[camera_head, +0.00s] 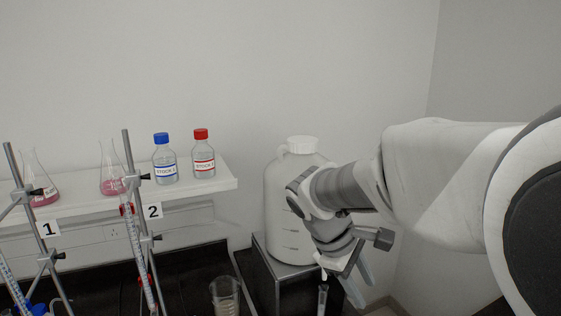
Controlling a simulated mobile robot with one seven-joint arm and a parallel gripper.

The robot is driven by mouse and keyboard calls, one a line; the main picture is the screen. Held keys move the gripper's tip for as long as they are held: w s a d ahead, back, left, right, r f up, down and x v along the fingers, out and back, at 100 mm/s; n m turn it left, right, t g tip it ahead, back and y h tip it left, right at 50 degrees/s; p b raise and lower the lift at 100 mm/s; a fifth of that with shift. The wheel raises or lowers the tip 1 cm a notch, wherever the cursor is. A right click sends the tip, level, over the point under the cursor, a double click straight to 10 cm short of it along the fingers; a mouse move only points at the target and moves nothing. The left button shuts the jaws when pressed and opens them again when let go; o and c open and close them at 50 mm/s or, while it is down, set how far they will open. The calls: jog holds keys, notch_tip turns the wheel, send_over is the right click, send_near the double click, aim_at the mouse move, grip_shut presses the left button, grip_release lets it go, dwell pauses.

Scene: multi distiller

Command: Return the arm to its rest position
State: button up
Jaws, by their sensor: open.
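My arm (440,180) reaches in from the right edge, bent down at the wrist. My gripper (352,286) points down in front of the right side of the large white carboy (290,205). Its jaws are open and I see nothing held between them. The arm and gripper hide part of the carboy. A small dark upright piece (322,299) shows just left of the fingers; I cannot tell what it belongs to.
The carboy stands on a black box (262,275). A white shelf (215,181) bears a blue-capped bottle (165,165), a red-capped bottle (203,160) and two pink flasks (112,180). Burette stands (140,220) are at left, a glass beaker (226,297) at bottom centre.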

jog(key=s+r+m+t+y, duration=0.1)
jog(key=s+m+t+y, duration=0.1)
jog(key=s+m, duration=0.3)
jog(key=s+r+m+t+y, duration=0.2)
jog(key=s+m+y, duration=0.1)
jog(key=s, duration=0.6)
jog(key=shift+a+r+m+y+b, duration=0.3)
jog(key=shift+a+m+b, duration=0.15)
jog(key=shift+m, duration=0.45)
jog(key=shift+s+t, duration=0.15)
jog(key=shift+t, duration=0.15)
jog(key=shift+c, duration=0.4)
jog(key=shift+f, duration=0.1)
